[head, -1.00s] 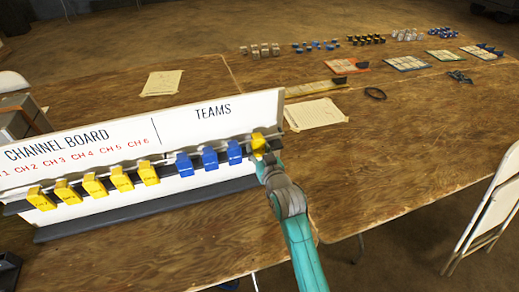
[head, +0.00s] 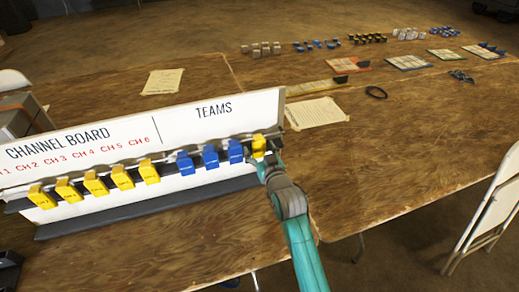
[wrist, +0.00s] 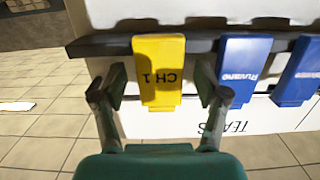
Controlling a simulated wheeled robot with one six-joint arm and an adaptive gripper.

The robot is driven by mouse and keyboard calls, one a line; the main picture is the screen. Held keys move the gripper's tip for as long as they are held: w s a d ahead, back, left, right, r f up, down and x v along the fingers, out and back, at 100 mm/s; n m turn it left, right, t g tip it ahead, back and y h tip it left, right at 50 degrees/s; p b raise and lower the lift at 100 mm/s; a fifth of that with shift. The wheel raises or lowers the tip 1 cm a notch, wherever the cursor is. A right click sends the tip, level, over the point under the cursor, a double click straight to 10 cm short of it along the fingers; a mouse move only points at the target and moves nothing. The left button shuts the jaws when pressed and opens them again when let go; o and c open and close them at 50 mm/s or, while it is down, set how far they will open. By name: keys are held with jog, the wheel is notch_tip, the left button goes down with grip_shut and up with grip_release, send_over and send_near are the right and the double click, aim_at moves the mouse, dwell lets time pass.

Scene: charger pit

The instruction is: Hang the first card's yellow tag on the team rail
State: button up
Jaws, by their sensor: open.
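A yellow tag (head: 259,146) marked CH 1 hangs at the right end of the rail under TEAMS on the channel board (head: 232,102). In the wrist view the yellow tag (wrist: 160,72) hangs from the dark rail (wrist: 110,45), its lettering upside down. My gripper (head: 262,160) is open, with one finger on each side of the tag's lower part; in the wrist view my gripper (wrist: 160,92) shows gaps between both fingers and the tag. Blue tags (head: 210,157) hang just left of it, one reading Ruvano (wrist: 245,72).
Several yellow tags (head: 95,184) hang under the CH labels at the left. Papers (head: 316,113), a dark ring (head: 376,92), and cards with small pieces lie on the wooden tables. A folding chair (head: 490,205) stands at the right.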

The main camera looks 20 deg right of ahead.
jog(key=s+r, duration=0.1)
jog(key=s, duration=1)
jog(key=shift+s+r, duration=0.15)
jog(key=shift+s, duration=0.2)
jog(key=s+f+g, duration=0.1)
jog(key=s+f, duration=0.4)
jog(key=s, duration=0.6)
jog(key=s+f, duration=0.5)
jog(key=s, duration=0.6)
jog(key=v, duration=2)
jog(key=shift+a+g, duration=0.35)
jog(key=shift+g, duration=0.05)
jog(key=shift+s+f, duration=0.1)
